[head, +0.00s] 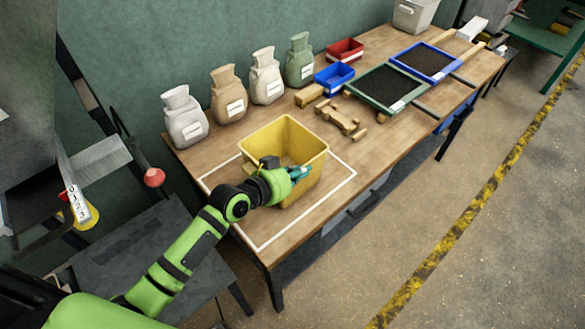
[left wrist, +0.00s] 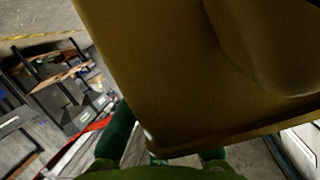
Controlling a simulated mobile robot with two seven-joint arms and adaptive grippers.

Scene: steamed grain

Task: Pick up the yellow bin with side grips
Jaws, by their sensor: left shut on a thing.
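The yellow bin (head: 301,139) stands upright on the wooden table, inside a white outlined rectangle. Its inside looks empty where I can see it. My left gripper (head: 300,173) is at the bin's near side and shut on it. In the left wrist view the bin's wall (left wrist: 180,70) fills most of the picture, with its lower edge close to the green gripper parts (left wrist: 165,160). The gripper covers part of the bin's near wall in the head view. My right gripper is not in view.
Several sacks (head: 266,77) stand along the table's back. Blue (head: 334,78) and red (head: 345,50) small bins, wooden pieces (head: 341,121) and framed trays of dark grain (head: 388,86) lie to the right. The white outline (head: 262,245) has bare room at its front.

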